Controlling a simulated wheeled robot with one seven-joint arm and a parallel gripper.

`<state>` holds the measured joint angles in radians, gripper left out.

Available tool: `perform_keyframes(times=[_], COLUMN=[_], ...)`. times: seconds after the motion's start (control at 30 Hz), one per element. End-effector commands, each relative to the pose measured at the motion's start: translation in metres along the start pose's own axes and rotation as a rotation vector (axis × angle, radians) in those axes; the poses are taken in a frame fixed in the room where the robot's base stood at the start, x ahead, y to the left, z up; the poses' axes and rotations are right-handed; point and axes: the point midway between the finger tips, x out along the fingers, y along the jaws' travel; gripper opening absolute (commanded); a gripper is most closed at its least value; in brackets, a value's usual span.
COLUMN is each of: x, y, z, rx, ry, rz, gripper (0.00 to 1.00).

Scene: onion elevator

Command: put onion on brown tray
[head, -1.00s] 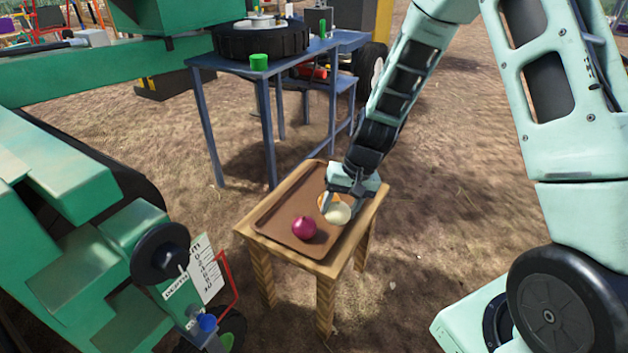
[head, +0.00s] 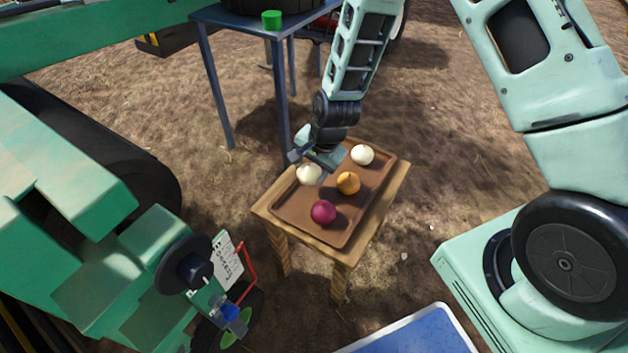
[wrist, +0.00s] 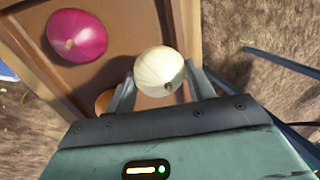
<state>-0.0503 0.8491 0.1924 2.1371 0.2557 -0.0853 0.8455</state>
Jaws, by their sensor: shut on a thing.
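My gripper (head: 308,161) is shut on a white onion (head: 309,174) at the left part of the brown tray (head: 297,207). In the wrist view the white onion (wrist: 159,70) sits between the two fingers. I cannot tell whether it touches the tray. A purple-red onion (head: 323,212) lies at the tray's near end and also shows in the wrist view (wrist: 77,36). An orange onion (head: 348,183) lies near the middle. A second white onion (head: 362,155) lies toward the far right. In the wrist view the orange onion (wrist: 103,101) is mostly hidden by my gripper.
The tray lies on a small wooden table (head: 368,224). A blue-grey metal table (head: 222,17) with a green cylinder (head: 271,20) stands behind. Green machinery (head: 75,230) fills the left side. A blue panel (head: 420,335) shows at the bottom. Bare ground lies right of the wooden table.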

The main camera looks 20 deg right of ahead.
Motion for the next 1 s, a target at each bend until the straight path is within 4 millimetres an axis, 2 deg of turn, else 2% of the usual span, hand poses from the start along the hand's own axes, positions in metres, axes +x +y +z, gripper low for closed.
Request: perform_keyframes(times=[0.33,0.7,0.73,0.8,1.0], x=[0.038,0.041,0.041,0.04,0.04], y=[0.011,0.011,0.011,0.011,0.011], z=[0.0,0.0,0.0,0.0,0.0], rx=[0.0,0.0,0.0,0.0,0.0], ry=[0.0,0.0,0.0,0.0,0.0], rz=[0.0,-0.001,-0.001,-0.001,-0.001], gripper=[0.28,0.28,0.56,0.75,0.75])
